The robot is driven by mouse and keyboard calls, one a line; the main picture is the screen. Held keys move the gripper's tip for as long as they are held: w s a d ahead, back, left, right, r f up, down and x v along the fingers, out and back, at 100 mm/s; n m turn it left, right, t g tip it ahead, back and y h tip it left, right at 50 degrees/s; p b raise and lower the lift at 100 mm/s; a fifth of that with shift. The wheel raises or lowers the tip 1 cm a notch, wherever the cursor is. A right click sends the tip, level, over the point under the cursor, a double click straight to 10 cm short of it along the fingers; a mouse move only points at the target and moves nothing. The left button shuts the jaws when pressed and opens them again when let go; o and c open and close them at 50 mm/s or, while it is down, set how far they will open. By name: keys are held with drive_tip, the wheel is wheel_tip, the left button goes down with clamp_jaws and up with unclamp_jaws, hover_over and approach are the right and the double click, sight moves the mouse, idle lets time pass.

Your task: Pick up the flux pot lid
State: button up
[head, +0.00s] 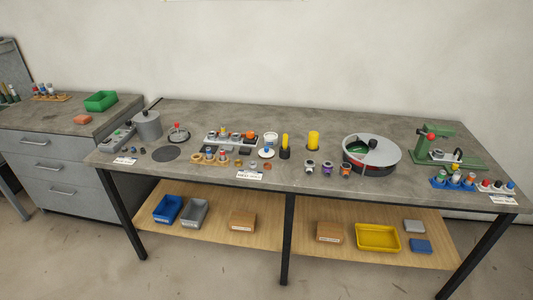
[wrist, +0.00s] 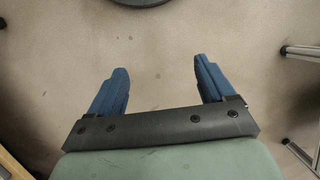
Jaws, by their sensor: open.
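I cannot tell for certain which thing is the flux pot lid. A small white round piece with a blue knob (head: 266,153) lies on the workbench near its middle, in front of a pale cylinder (head: 271,139). A round piece with a red knob (head: 179,133) sits farther left, beside a grey pot with a handle (head: 148,125). My gripper (wrist: 161,68) shows in the wrist view with its two blue fingers wide apart and nothing between them. It is over the bare floor, and it does not show in the head view.
The workbench (head: 220,112) is crowded along its front half; its back strip is mostly clear. A large round pan (head: 371,152) and a green press (head: 430,142) stand at the right. Bins and boxes sit on the lower shelf (head: 285,225). Metal legs (wrist: 300,52) show in the wrist view.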

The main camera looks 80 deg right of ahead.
drive_tip(key=w+d+r+m+t, duration=0.1)
drive_tip(key=w+d+r+t, duration=0.1)
drive_tip(key=w+d+r, duration=0.45)
drive_tip(key=w+d+r+m+t+h, duration=0.1)
drive_tip(key=w+d+r+m+t, duration=0.15)
drive_tip(key=w+d, duration=0.75)
drive_tip(key=w+d+r+m+t, duration=0.1)
drive_tip(key=w+d+r+t, duration=0.1)
drive_tip(key=w+d+r, duration=0.55)
drive_tip(key=w+d+r+m+t+h, duration=0.1)
drive_tip(key=w+d+r+m+h, duration=0.1)
drive_tip(key=d+r, duration=1.1)
drive_tip(key=w+d+r+m+t+h, duration=0.1)
drive_tip(key=d+r+t+h, duration=0.1)
drive_tip(key=d+r, duration=1.15)
drive_tip(key=s+d+r+m+h, duration=0.15)
drive_tip(key=s+d, duration=0.35)
drive_tip(key=d, duration=0.5)
drive_tip(key=m+g+y, duration=0.1)
drive_tip(key=m+g, duration=0.5)
drive_tip(key=m, duration=0.1)
approach(266, 147)
drive_tip(key=x, duration=0.5)
drive_tip(key=shift+s+a+f, duration=0.15)
drive_tip(key=shift+s, duration=0.1)
drive_tip(key=x, duration=0.4)
drive_tip(key=shift+w+d, duration=0.15)
drive_tip(key=shift+d, duration=0.1)
drive_tip(key=shift+d+f, duration=0.2)
drive_tip(key=shift+f, duration=0.25)
